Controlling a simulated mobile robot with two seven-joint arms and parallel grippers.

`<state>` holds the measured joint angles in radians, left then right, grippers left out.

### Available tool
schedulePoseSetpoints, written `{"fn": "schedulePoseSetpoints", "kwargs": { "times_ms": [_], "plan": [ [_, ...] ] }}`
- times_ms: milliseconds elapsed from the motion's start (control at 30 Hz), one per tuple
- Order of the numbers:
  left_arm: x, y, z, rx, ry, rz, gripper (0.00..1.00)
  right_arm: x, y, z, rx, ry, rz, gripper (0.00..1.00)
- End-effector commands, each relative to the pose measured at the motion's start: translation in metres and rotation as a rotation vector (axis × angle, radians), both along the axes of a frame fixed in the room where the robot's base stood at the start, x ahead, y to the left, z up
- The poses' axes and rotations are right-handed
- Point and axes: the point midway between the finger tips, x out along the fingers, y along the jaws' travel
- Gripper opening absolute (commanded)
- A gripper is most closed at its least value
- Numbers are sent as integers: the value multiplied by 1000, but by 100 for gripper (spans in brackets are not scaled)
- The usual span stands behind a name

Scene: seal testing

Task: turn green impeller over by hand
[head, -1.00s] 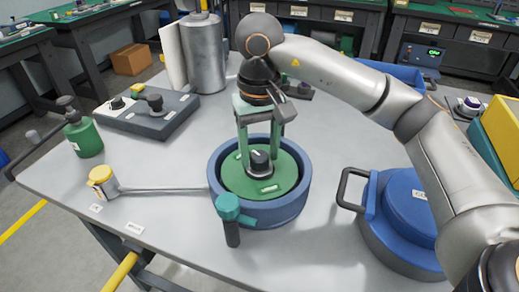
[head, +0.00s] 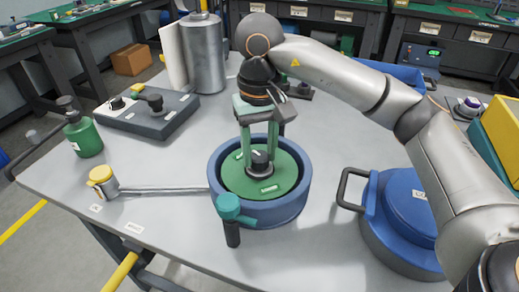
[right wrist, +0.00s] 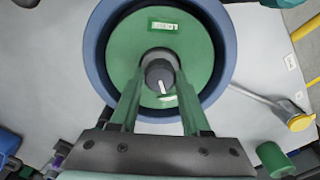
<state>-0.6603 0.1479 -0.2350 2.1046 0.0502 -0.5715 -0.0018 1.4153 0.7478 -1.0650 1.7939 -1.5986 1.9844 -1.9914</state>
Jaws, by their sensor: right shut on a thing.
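The green impeller (head: 283,173) is a flat round disc lying level inside a blue round housing (head: 290,208) at the middle of the table. A dark knob with a white mark stands at its centre (head: 260,161). My right gripper (head: 260,150) points down over it, its two green fingers shut on the knob. In the right wrist view the fingers reach to either side of the knob (right wrist: 161,79), and the disc (right wrist: 200,45) carries small labels. My left gripper is not in view.
A teal-topped handle (head: 231,208) stands at the housing's front. A yellow-capped tool (head: 104,183) with a long bar lies left, its bar reaching the housing. A green bottle (head: 83,136) stands far left; a blue lidded vessel with a handle (head: 405,215) stands right.

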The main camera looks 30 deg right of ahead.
Motion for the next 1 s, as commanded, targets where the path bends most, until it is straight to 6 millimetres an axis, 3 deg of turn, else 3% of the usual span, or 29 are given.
{"fn": "schedulePoseSetpoints", "kwargs": {
  "times_ms": [33, 367, 700, 733, 1000],
  "plan": [
    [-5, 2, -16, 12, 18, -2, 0, 0, 0, -3, 0, 1, 0, 0],
    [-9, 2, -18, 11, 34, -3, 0, 0, 0, -3, -1, 3, -23, 0],
    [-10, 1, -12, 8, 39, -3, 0, -1, 0, -2, -2, 6, -448, 0],
    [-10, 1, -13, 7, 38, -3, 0, -1, 0, -3, -2, 6, -438, 50],
    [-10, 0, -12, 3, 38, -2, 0, 0, 0, -1, -1, 2, -433, 80]
  ]
}}
